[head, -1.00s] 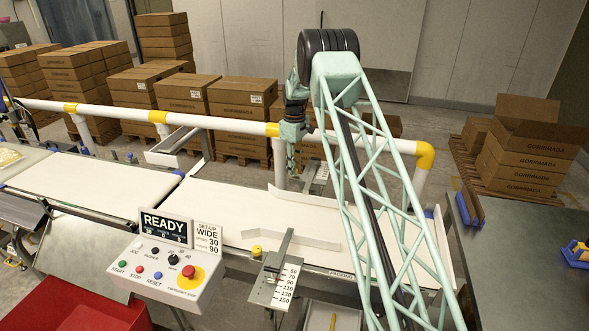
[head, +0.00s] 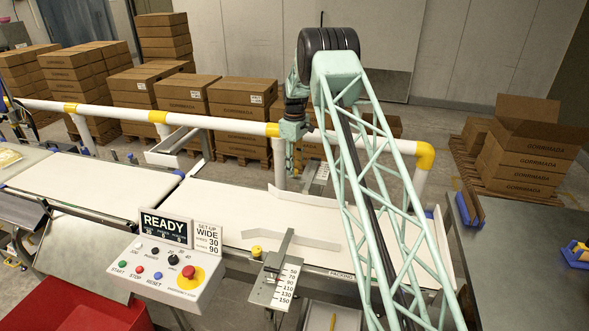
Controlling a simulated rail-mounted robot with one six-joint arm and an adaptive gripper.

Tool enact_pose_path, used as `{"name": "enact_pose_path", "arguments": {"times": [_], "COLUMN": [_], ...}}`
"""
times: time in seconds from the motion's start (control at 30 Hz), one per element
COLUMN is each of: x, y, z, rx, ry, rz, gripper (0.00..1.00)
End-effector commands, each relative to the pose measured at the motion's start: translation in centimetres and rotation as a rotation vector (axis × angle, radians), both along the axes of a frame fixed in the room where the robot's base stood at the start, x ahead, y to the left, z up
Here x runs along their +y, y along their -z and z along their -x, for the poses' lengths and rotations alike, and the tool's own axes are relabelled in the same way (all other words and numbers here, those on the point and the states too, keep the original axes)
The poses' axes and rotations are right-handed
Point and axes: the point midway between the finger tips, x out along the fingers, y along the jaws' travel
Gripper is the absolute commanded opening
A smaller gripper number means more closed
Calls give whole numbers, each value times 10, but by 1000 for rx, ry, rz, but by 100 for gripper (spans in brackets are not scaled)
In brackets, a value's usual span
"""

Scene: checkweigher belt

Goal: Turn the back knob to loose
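The back guide's scale plate (head: 318,176) shows beyond the belt, partly behind my arm. I cannot make out the back knob; it seems hidden by my wrist and arm or is too small to see. My gripper (head: 291,166) hangs down at the belt's far side, just left of that plate. Its fingers are too small and dark to tell open from shut, or whether they touch anything. The front guide has a yellow knob (head: 256,251) beside its own scale plate (head: 274,286), on the near side of the belt.
A white and yellow pipe rail (head: 205,121) runs behind the belt (head: 215,205), close to my wrist. A control panel (head: 165,265) reading READY and a card (head: 208,236) reading WIDE 30 90 stand in front. Angled white guides (head: 310,240) lie over the belt.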

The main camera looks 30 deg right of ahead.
Motion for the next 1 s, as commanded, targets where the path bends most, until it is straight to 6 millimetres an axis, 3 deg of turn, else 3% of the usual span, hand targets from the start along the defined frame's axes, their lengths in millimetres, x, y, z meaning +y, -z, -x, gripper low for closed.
{"name": "enact_pose_path", "arguments": {"times": [0.7,1.0], "x": [0,0], "y": [-91,-112], "z": [-1,0], "rx": [-3,-1], "ry": [0,0], "rz": [1,0], "gripper": [33,33]}}
